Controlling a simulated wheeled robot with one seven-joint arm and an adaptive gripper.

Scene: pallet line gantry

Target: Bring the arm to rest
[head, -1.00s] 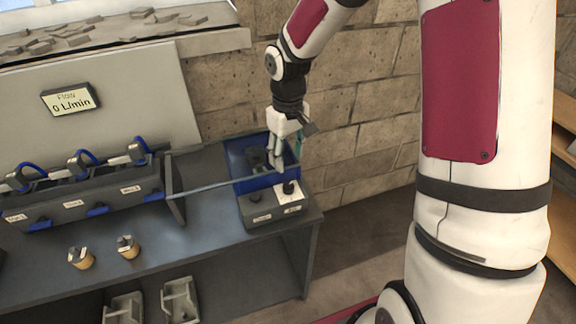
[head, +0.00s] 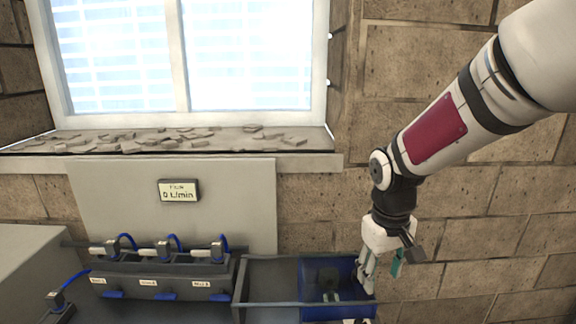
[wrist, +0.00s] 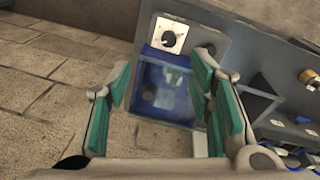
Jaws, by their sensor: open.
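My gripper (head: 378,268) hangs at the end of my arm, pointing down, beside and just above the right end of a blue bin (head: 312,312) on the bench. In the wrist view my gripper (wrist: 160,98) shows its two green-padded fingers spread apart with nothing between them. The blue bin also shows in the wrist view (wrist: 150,108), beyond the fingertips. Something dark lies inside the bin; I cannot tell what it is.
A flow display (head: 179,191) reading 0 L/min is on the grey panel (head: 110,205). A control box with a dark knob (wrist: 169,38) adjoins the bin. A brick wall (head: 480,220) is close behind my arm.

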